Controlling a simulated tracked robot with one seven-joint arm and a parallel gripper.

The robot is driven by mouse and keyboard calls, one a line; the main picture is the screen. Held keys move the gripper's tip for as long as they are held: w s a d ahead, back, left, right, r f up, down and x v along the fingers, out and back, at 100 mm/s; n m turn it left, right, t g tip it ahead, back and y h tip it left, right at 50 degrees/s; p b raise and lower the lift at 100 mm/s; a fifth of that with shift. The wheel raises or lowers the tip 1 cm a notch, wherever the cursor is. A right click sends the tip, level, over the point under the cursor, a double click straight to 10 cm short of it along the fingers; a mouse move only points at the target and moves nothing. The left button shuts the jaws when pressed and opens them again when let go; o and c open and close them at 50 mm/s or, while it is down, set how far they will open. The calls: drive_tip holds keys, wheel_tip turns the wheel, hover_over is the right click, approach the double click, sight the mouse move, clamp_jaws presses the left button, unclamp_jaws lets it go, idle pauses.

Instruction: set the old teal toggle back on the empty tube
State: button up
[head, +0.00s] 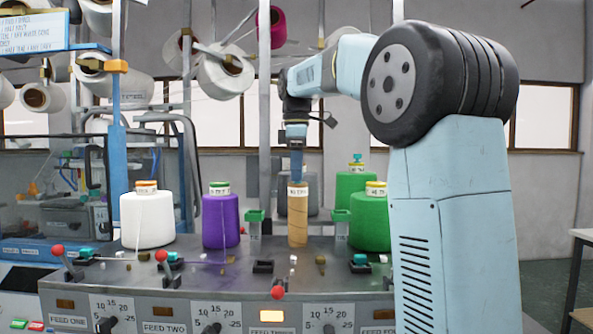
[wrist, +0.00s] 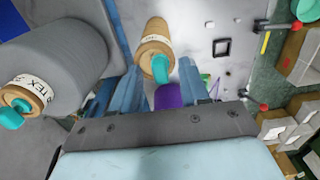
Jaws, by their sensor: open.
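The brown empty tube (head: 298,222) stands upright on the machine top, with a pale label near its upper end. My gripper (head: 296,178) is right above it, pointing down. In the wrist view the tube (wrist: 154,33) is seen from above. A teal toggle (wrist: 161,69) sits at the tube's upper end, between my open fingers (wrist: 160,88); I cannot tell whether it is fully seated. In the head view this toggle is hidden by my gripper.
A large grey cone (wrist: 55,55) with its own teal toggle (wrist: 12,117) stands close left in the wrist view. White (head: 148,220), purple (head: 220,222) and green (head: 370,222) cones flank the tube. An empty black socket (head: 263,267) and red-knobbed levers (head: 278,293) lie in front.

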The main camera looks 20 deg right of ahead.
drive_tip(key=shift+r, duration=0.1)
wheel_tip(320, 180, up, 12)
idle(0.7)
drive_tip(key=shift+a+f, duration=0.1)
drive_tip(key=shift+f, duration=0.1)
